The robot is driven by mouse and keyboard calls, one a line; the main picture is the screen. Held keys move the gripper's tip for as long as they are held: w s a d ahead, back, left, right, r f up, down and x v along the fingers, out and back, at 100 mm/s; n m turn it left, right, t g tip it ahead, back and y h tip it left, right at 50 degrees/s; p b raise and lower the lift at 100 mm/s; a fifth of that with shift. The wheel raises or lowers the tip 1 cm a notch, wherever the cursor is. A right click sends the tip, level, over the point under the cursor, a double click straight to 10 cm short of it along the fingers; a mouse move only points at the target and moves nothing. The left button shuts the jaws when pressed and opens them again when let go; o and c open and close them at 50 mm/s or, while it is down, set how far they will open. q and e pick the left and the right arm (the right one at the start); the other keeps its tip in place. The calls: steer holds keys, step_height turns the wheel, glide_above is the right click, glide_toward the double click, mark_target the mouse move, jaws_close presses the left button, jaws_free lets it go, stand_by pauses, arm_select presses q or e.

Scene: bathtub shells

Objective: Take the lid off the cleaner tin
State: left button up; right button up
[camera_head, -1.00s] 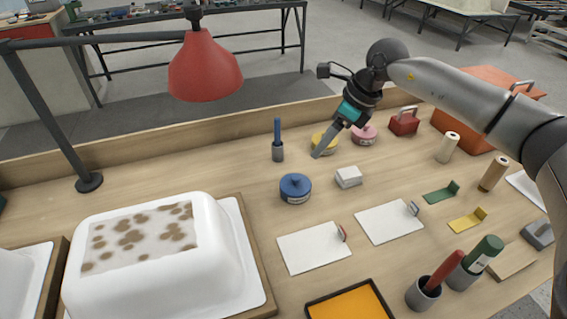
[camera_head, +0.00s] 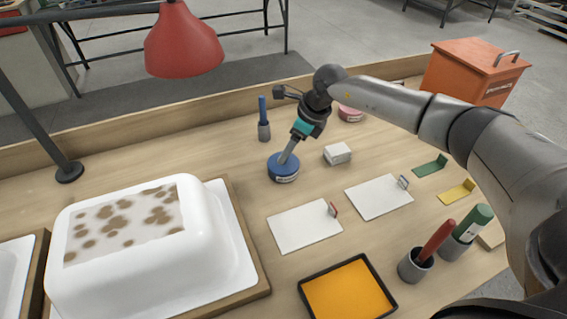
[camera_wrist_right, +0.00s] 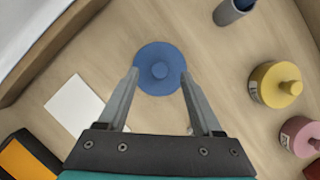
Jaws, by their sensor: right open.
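A round blue tin (camera_head: 284,174) with a blue knobbed lid stands upright on the bench; its label is too small to read. The right wrist view shows its lid (camera_wrist_right: 160,54) from above, the knob near the lid's middle. My right gripper (camera_head: 283,160) reaches down over this tin. In the right wrist view the open right gripper (camera_wrist_right: 160,75) has one finger on each side of the knob, with gaps between; I cannot tell the exact height. The lid sits on the tin. My left gripper is not in view.
A yellow tin (camera_wrist_right: 275,86) and a pink tin (camera_wrist_right: 300,136) stand to the side. A white block (camera_head: 338,153), a cup with a blue stick (camera_head: 264,130) and white cards (camera_head: 304,226) are near. A red lamp (camera_head: 183,42) hangs at upper left, above a white tub shell (camera_head: 215,235).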

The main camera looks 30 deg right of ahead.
steer(key=shift+x, duration=1.25)
steer(key=shift+r, duration=0.1)
jaws_close()
